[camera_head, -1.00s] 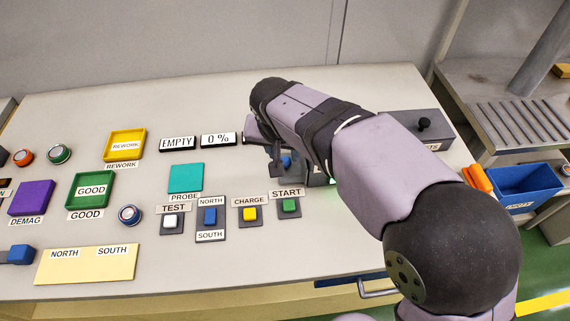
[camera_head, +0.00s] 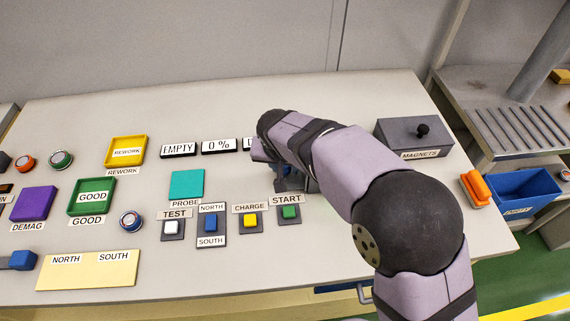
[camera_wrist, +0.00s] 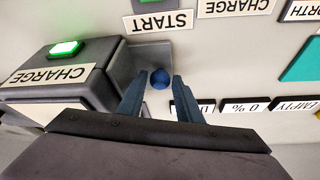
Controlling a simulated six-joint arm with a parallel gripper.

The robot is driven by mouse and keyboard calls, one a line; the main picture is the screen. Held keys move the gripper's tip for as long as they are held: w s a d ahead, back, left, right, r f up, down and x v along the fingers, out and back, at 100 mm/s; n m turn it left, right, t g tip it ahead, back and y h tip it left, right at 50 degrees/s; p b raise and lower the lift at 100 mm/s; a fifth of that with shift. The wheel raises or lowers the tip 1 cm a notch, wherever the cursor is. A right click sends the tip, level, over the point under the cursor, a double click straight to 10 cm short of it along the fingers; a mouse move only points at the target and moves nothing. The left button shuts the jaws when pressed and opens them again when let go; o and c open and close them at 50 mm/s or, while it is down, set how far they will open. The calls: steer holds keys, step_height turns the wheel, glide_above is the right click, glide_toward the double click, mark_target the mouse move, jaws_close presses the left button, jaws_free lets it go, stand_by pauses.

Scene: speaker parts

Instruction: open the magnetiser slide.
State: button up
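The magnetiser is a dark grey box with a CHARGE label and a lit green lamp; it shows on the left of the wrist view (camera_wrist: 60,78). In the head view my arm hides most of it. Beside the box, the slide (camera_wrist: 150,58) is a grey piece with a round blue knob (camera_wrist: 160,79). My gripper (camera_wrist: 161,84) is open, its two dark blue fingers apart, with the knob between their tips in the picture. I cannot tell whether either finger touches it. In the head view the gripper (camera_head: 281,184) is small and partly hidden under my wrist.
The START button (camera_head: 290,212), CHARGE button (camera_head: 249,220) and the NORTH/SOUTH switch (camera_head: 210,222) stand in front of the magnetiser. A grey MAGNETS box (camera_head: 410,138) is at the back right. The bench's front right is clear.

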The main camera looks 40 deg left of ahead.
jaws_close()
steer(key=s+a, duration=0.8)
steer(key=a, duration=0.1)
steer(key=shift+s, duration=0.4)
jaws_free()
steer(key=v, duration=0.7)
steer(key=shift+r+b, duration=0.15)
steer(key=shift+b, duration=0.2)
